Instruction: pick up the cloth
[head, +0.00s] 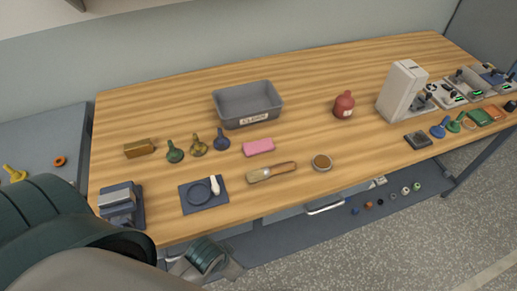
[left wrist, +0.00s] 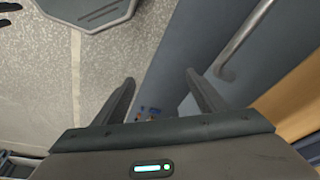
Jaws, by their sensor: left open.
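No thing in the head view is plainly a cloth. A pink, flat, rounded block (head: 258,146) lies mid-table in front of the grey bin; it could be a folded cloth or a sponge. A grey-blue stack (head: 118,202) sits on a dark base at the table's left front corner; I cannot tell its material. My left gripper (left wrist: 160,80) is open and empty in the left wrist view, its fingers spread over the floor and the grey-blue area beside the table. My left arm covers the lower left of the head view. My right gripper is not in view.
A labelled grey bin (head: 247,106) stands mid-table. A brush (head: 271,172), a small round dish (head: 321,162), a dark mat (head: 190,207) and a red bottle (head: 344,105) are nearby. A white machine (head: 398,90) stands right. A handle (left wrist: 240,40) runs beside my left gripper.

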